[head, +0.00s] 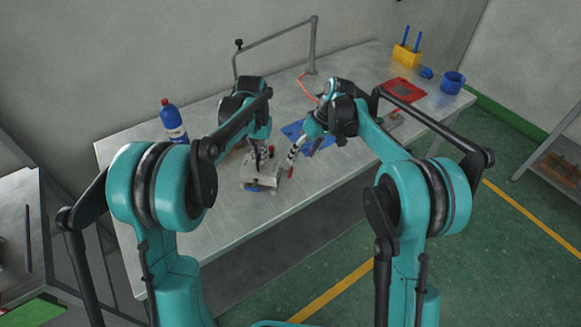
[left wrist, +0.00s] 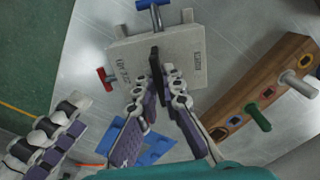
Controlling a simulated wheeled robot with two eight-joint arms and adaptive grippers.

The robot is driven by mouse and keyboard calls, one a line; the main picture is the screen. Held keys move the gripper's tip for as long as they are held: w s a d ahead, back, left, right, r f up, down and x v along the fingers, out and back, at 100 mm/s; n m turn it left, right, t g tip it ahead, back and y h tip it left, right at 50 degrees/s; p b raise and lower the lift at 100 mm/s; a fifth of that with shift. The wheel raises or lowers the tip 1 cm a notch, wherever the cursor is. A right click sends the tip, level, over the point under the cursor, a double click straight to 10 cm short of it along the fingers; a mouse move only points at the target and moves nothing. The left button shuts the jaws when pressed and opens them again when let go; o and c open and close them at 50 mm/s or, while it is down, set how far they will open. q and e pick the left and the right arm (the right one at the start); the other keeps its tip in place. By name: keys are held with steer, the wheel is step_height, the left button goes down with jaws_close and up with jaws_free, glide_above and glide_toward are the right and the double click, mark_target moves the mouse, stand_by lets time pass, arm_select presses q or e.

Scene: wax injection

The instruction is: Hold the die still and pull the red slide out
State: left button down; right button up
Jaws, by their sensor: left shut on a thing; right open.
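The die is a light grey block (head: 262,178) on the table; it also shows in the left wrist view (left wrist: 184,62). My left gripper (head: 261,156) is shut on a dark upright part on top of the die, seen between its fingers in the left wrist view (left wrist: 158,80). The red slide (head: 291,172) sticks out of the die's side facing my right gripper; its red end shows in the left wrist view (left wrist: 104,79). My right gripper (head: 303,150) is open and empty, close to the red slide but apart from it. A blue T-handle (left wrist: 153,4) sticks out of another side.
A wooden block (left wrist: 262,95) with coloured recesses, a green peg and a metal pin lies beside the die. A blue mat (head: 293,131) lies behind. A blue bottle (head: 172,120), red mat (head: 404,90) and blue mug (head: 452,82) stand farther off. The front left table is clear.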

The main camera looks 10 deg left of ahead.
mark_target(291, 171)
steer(key=s+a+r+n+h, duration=0.2)
steer(key=a+r+n+h, duration=0.2)
steer(key=r+n, duration=0.35)
steer(key=shift+n+t, duration=0.3)
steer(key=shift+n, duration=0.25)
step_height(291, 171, down, 12)
steer(key=shift+d+f, duration=0.1)
steer(key=shift+d, duration=0.05)
